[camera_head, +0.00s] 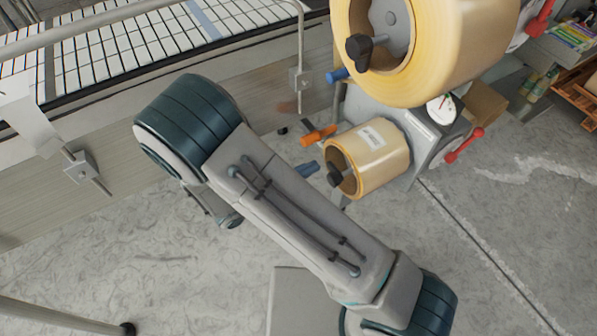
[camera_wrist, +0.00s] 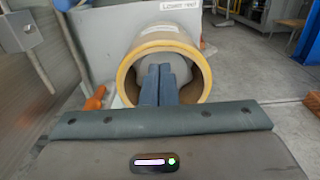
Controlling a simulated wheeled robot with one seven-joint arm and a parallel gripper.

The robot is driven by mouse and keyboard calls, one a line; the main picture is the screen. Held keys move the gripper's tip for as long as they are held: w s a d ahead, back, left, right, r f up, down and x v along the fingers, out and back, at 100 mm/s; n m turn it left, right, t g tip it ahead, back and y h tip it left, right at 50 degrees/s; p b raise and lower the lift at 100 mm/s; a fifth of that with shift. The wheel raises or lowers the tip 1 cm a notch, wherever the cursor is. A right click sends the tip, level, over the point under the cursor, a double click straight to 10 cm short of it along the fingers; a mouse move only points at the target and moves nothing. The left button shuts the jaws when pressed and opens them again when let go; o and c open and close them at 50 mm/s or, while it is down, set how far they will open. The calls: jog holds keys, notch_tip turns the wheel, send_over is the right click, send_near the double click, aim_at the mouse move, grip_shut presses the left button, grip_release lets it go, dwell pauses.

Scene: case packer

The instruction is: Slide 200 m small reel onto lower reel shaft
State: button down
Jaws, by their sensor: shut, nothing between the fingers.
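The small reel (camera_head: 373,158), a roll of tan tape with a white label, sits at the lower reel position against the grey machine body in the head view. A dark knob (camera_head: 335,179) shows at its open core. In the wrist view the reel (camera_wrist: 204,75) faces me as a tan ring around a grey hub (camera_wrist: 181,70), below a "Lower reel" label (camera_wrist: 180,4). My gripper (camera_wrist: 159,70) is shut and empty, its fingertips in line with the core. Whether they touch the hub is unclear. The fingers hide part of the hub and the shaft end.
A larger tape reel (camera_head: 440,85) hangs just above the small one. An orange handle (camera_head: 318,135) sticks out close by on the left. A conveyor (camera_head: 130,55) with a metal side wall runs along the left. Grey floor is open at the lower right.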

jog(key=shift+x, duration=2.3)
jog(key=shift+w+d, duration=0.1)
jog(key=shift+d, duration=0.1)
jog(key=shift+x, duration=2.1)
jog(key=v, duration=1)
